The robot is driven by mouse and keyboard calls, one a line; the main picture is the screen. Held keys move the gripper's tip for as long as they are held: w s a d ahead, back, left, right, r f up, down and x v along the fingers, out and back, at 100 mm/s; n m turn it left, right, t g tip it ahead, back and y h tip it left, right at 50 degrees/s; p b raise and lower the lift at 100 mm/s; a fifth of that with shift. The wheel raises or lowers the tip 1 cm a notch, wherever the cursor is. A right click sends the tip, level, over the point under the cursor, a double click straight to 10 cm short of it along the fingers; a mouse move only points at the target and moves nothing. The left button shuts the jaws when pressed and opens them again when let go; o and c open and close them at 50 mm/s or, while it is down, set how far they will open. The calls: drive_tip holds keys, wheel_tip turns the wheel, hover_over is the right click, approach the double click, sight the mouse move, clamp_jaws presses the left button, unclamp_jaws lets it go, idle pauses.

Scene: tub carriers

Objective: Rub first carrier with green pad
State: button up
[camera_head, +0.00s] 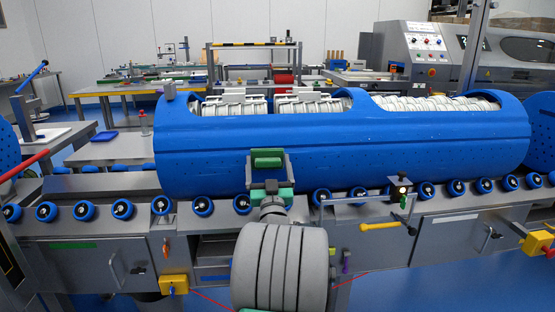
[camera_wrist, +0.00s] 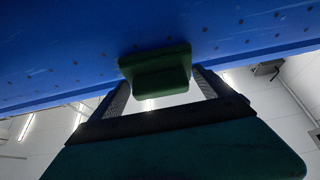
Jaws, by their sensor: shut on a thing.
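A long blue carrier (camera_head: 350,150) with small holes in its side lies across the rollers, filling the middle of the head view. White ribbed things show through its top openings. Its perforated blue surface (camera_wrist: 60,45) spans the top of the wrist view. My gripper (camera_head: 268,168) is in front of its lower left part and is shut on the green pad (camera_head: 267,158). In the wrist view, the green pad (camera_wrist: 160,80) sits between the fingers (camera_wrist: 160,92) and overlaps the blue surface. I cannot tell whether it touches. Parts of other blue bodies show at both picture edges.
Blue-rimmed rollers (camera_head: 202,206) line the grey conveyor bench under the carrier. A small post with a lamp (camera_head: 402,190) and a yellow handle (camera_head: 381,226) stand to the right of my gripper. A grey control cabinet (camera_head: 405,48) stands behind.

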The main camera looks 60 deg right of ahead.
drive_tip(key=shift+w+a, duration=0.3)
drive_tip(key=shift+s, duration=0.1)
drive_tip(key=shift+s+a+r+b, duration=0.1)
drive_tip(key=shift+s+a+b, duration=0.7)
drive_tip(key=shift+s+a, duration=0.3)
drive_tip(key=shift+s+a+r+b, duration=0.1)
drive_tip(key=shift+s+a+b, duration=0.7)
drive_tip(key=shift+a, duration=0.35)
drive_tip(key=shift+s, duration=0.1)
drive_tip(key=shift+s+a+b, duration=0.8)
drive_tip(key=shift+s+a, duration=0.15)
drive_tip(key=shift+a, duration=0.15)
